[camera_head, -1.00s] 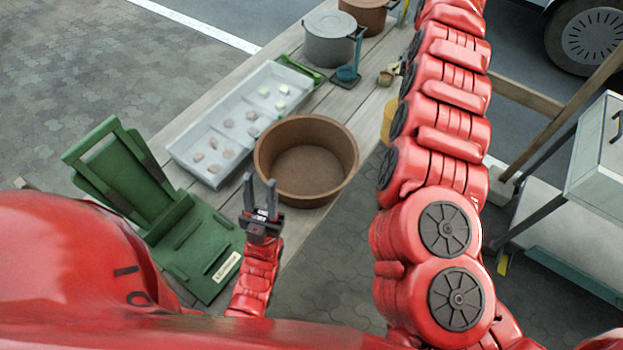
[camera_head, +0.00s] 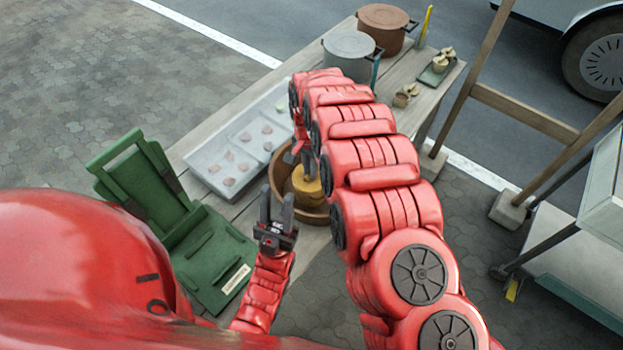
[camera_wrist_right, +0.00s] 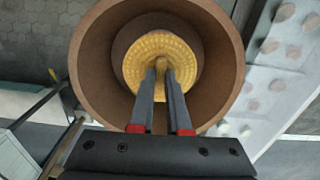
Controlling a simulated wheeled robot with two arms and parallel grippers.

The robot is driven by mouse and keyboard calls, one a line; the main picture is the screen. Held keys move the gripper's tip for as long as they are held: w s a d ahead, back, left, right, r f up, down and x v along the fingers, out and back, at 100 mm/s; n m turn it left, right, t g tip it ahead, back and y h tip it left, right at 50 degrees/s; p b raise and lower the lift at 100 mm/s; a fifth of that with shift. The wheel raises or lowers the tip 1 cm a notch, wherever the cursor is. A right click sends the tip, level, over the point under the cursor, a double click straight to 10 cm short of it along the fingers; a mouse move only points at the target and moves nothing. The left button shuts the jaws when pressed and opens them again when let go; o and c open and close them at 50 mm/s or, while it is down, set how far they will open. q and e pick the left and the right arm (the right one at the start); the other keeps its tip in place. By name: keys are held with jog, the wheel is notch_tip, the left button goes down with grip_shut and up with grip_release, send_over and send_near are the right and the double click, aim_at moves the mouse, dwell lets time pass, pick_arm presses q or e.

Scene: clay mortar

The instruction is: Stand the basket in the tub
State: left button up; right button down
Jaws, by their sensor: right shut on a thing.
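The tub (camera_head: 279,180) is a round, wide brown vessel on the table, partly hidden by my right arm in the head view. It fills much of the right wrist view (camera_wrist_right: 88,62). The yellow woven basket (camera_head: 311,188) is inside the tub's rim, over its floor. The right wrist view shows the basket from above (camera_wrist_right: 187,72). My right gripper (camera_wrist_right: 161,72) is shut on the basket's middle part. Whether the basket touches the tub's floor I cannot tell. My left gripper (camera_head: 277,198) is open and empty, in front of the tub.
A pale sectioned tray (camera_head: 213,172) with small pieces lies left of the tub. A green stand (camera_head: 200,245) is at the near left. A grey pot (camera_head: 346,55) and a brown pot (camera_head: 384,28) stand at the back. Small items (camera_head: 436,66) lie at the table's far right.

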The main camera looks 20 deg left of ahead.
aim_at(307, 201)
jog(key=shift+s+f, duration=0.1)
jog(key=shift+f, duration=0.35)
notch_tip(307, 201, down, 3)
jog(key=shift+r+p, duration=0.1)
jog(key=shift+p, duration=0.5)
jog(key=shift+f, duration=0.25)
jog(key=shift+f, duration=0.15)
jog(key=c, duration=0.9)
grip_release()
